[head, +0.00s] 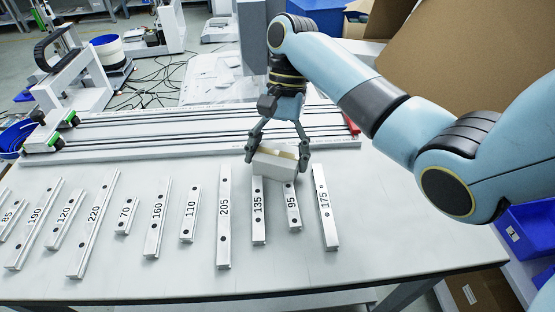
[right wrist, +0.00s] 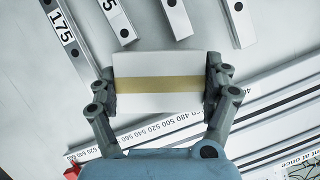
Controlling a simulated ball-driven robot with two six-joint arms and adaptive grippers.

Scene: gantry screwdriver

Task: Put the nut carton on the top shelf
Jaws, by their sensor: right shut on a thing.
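A small white carton with a tan band, which I take as the nut carton (head: 275,163), is between the fingers of my right gripper (head: 278,152), over the far ends of the rails marked 135 and 95. In the right wrist view the nut carton (right wrist: 158,98) spans the gap between both fingers of the right gripper (right wrist: 160,85), which press on its two ends. Whether it touches the table below I cannot tell. No top shelf can be made out in either view. My left gripper is not in view.
Several numbered metal rails (head: 224,215) lie in a row on the white table (head: 330,270). A long linear gantry (head: 190,130) runs behind them. Blue bins (head: 530,232) and large cardboard (head: 470,60) are at the right. The table's front strip is clear.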

